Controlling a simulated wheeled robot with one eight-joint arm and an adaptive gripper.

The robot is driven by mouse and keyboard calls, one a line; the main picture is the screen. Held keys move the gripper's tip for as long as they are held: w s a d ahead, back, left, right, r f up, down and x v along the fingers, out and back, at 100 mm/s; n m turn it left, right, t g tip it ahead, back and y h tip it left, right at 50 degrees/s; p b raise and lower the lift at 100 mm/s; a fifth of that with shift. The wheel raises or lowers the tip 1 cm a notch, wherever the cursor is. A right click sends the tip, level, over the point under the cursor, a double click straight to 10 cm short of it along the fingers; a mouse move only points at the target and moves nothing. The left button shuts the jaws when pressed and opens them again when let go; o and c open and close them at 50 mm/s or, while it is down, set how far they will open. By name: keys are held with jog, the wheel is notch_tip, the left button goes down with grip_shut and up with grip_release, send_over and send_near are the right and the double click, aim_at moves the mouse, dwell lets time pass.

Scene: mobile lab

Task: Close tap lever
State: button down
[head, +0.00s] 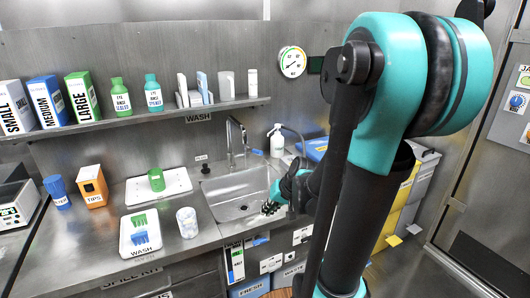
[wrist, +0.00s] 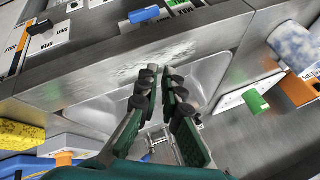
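The metal tap (head: 237,140) with its curved spout rises behind the sink (head: 240,195) in the head view. I cannot make out its lever's position clearly. In the wrist view, part of a metal tap fitting (wrist: 176,147) shows low down, partly hidden by my fingers. My gripper (head: 269,208) is over the sink's right side, in front of and to the right of the tap, apart from it. In the wrist view, my gripper (wrist: 160,72) points over the sink basin (wrist: 205,75); its fingers have a narrow gap and nothing between them.
A soap bottle (head: 276,140) stands right of the tap. A shelf (head: 150,116) with boxes and bottles runs along the wall above. Bins (head: 405,200) stand at the right.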

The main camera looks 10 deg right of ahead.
jog(key=w+r+m+t+y, duration=0.1)
jog(key=w+r+m+y, duration=0.15)
jog(key=w, duration=0.75)
jog(key=m+t+y, duration=0.3)
jog(key=t+y, duration=0.2)
jog(key=t, duration=0.2)
send_near(262, 153)
jog(key=w+d, duration=0.2)
jog(key=w, duration=0.1)
jog(key=x, duration=0.9)
jog(key=shift+w+f, duration=0.3)
jog(key=shift+a+h, duration=0.1)
jog(key=shift+h, duration=0.15)
jog(key=shift+s+a, duration=0.65)
jog(key=shift+a, duration=0.35)
